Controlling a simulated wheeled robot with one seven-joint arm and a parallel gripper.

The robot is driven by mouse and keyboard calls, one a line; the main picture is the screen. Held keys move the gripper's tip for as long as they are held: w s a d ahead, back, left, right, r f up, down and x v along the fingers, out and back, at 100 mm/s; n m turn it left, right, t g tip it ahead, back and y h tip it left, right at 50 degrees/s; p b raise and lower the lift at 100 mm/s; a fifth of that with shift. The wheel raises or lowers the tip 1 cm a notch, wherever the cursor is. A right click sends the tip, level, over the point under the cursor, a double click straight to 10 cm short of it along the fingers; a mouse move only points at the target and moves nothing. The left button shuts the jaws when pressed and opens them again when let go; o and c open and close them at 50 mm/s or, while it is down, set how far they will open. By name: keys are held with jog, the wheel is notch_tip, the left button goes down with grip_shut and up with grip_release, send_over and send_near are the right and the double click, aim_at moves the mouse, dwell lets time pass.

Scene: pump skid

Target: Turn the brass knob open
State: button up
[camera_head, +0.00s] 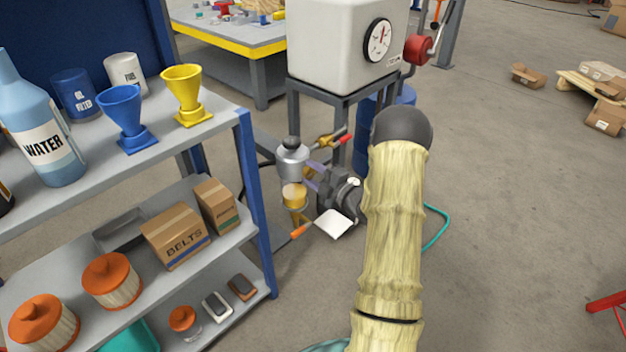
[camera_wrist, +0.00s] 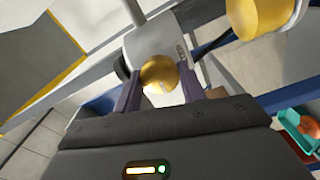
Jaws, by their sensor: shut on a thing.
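The brass knob (camera_wrist: 159,74) is a round golden ball in front of a grey housing (camera_wrist: 150,48) in the wrist view. My gripper (camera_wrist: 161,88) has its two purple fingers on either side of the knob, shut on it. In the head view my gripper (camera_head: 312,174) reaches from the right to the silver housing (camera_head: 292,160) with a black cap, above a yellow bowl (camera_head: 294,194). I cannot make out the knob in the head view. How far the knob is turned cannot be told.
A blue-framed shelf (camera_head: 258,200) with funnels, bottles and boxes stands close on the left. A white tank (camera_head: 335,45) with a gauge (camera_head: 378,40) stands behind the housing.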

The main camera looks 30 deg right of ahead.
jog(key=shift+f+n+b, duration=0.15)
jog(key=shift+n+b, duration=0.15)
jog(key=shift+n, duration=0.2)
jog(key=shift+d, duration=0.1)
jog(key=o, duration=1)
jog(key=shift+c, duration=0.2)
jog(key=shift+s, duration=0.1)
jog(key=p+v, duration=0.4)
jog(key=v, duration=1.3)
jog(key=shift+s, duration=0.15)
